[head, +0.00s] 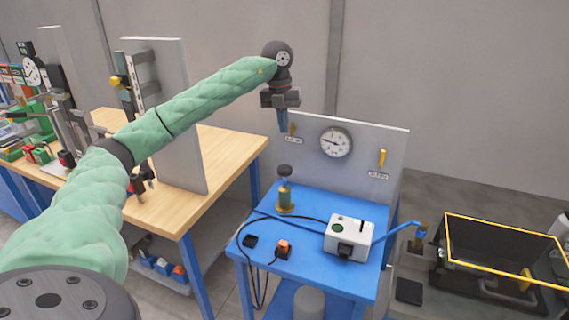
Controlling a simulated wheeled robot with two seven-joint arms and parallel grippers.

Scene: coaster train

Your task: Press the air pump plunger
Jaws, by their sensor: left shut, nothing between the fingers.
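The air pump (285,196) stands upright on the blue table, near its back left. It has a round brass-coloured base, a greenish body and a dark knob on top, which looks like its plunger (285,170). My left gripper (282,128) points downward above the pump, with its blue fingertips closed together. A clear gap shows in the picture between the fingertips and the plunger knob, so they are apart. Nothing shows between the fingers. My right gripper is out of view.
The blue table (310,213) also carries a white box (349,236) with a hose and an orange-topped switch (284,248). A grey panel with a gauge (336,142) stands behind. A wooden bench (225,145) is at left, a yellow-rimmed black tank (490,262) at right.

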